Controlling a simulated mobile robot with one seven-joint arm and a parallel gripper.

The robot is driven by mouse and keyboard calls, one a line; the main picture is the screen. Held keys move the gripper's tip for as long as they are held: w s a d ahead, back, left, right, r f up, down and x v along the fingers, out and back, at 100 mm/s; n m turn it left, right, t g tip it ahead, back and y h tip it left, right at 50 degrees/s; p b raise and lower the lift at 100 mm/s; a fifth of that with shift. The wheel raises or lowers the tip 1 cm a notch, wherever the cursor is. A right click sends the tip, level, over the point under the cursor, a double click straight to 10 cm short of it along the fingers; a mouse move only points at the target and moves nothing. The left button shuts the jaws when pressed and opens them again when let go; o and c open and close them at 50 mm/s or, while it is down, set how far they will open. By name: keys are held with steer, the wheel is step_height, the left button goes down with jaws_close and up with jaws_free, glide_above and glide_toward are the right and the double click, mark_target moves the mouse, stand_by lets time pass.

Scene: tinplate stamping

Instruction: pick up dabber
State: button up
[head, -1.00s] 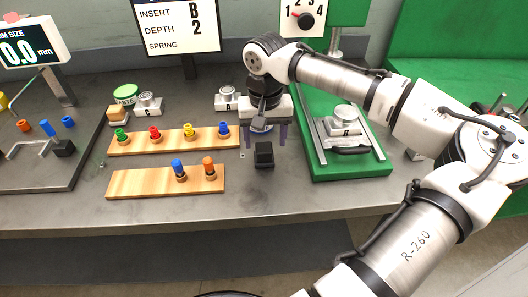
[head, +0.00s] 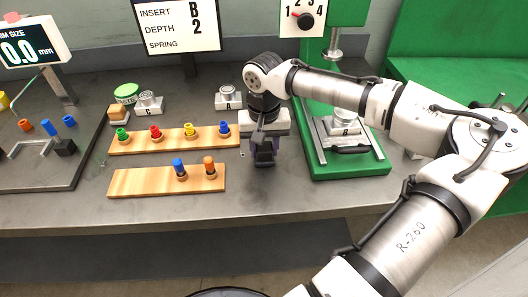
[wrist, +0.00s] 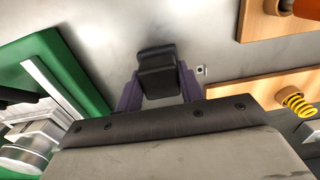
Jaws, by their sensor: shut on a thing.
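The dabber, a small black block, shows in the wrist view (wrist: 156,72) between the two purple fingers of my gripper (wrist: 160,90). In the head view my gripper (head: 264,156) points down over the grey bench (head: 300,196), and the dabber is mostly hidden between its fingers there. The gripper is shut on the dabber. The dabber is at or very near the bench top; I cannot tell whether it touches it.
Two wooden racks (head: 140,184) with coloured pieces stand to the left. The green press base (head: 352,170) with a metal fixture is close on the right. A block marked A (head: 228,102) and a green-lidded tin (head: 126,92) sit behind. The front bench strip is clear.

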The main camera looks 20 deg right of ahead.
mark_target(264, 146)
step_height(264, 146, up, 18)
steer(key=b, duration=0.1)
steer(key=o, duration=0.4)
steer(key=shift+c, duration=1.3)
